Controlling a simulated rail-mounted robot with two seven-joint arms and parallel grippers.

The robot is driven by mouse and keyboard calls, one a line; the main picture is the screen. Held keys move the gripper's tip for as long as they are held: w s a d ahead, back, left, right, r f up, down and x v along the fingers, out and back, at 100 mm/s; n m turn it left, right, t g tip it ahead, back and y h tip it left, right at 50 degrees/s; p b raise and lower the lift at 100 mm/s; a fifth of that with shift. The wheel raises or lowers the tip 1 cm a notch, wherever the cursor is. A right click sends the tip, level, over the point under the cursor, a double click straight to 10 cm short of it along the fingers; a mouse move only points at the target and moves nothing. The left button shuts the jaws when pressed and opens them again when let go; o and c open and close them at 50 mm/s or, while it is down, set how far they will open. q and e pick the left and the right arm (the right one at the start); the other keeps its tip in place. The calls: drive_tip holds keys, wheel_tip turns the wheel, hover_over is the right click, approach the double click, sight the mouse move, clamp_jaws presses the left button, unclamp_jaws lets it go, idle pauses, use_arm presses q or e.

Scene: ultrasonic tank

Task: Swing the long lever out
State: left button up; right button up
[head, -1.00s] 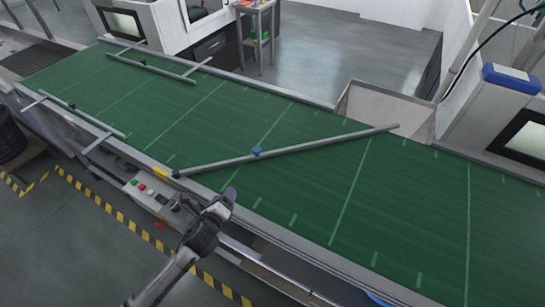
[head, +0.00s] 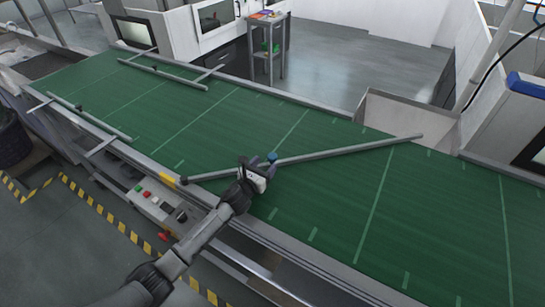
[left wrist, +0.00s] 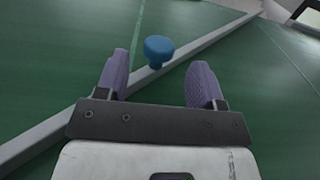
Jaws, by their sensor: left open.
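The long lever (head: 345,149) is a grey bar lying diagonally across the green conveyor belt, from a pivot at the near rail to the far side. It also crosses the left wrist view (left wrist: 212,44). A blue knob (head: 272,157) stands up from the bar. My left gripper (head: 264,170) is open and empty, just on the near side of the knob. In the left wrist view the knob (left wrist: 158,50) shows between and beyond the two purple fingertips (left wrist: 158,72), apart from both. My right gripper is not in view.
The green belt (head: 330,205) is clear around the lever. Shorter grey guide bars (head: 165,73) lie at the far left. A control box with buttons (head: 155,203) sits on the near rail. A grey chute (head: 405,115) stands at the far edge.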

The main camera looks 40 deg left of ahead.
sight(270, 159)
use_arm(q)
drive_tip(key=shift+w+a+b, duration=0.15)
drive_tip(key=shift+w+a, duration=0.05)
drive_tip(key=shift+w, duration=1.25)
drive_tip(key=shift+w+a+b, duration=0.15)
drive_tip(key=shift+w, duration=1.25)
drive_tip(key=shift+c, duration=0.3)
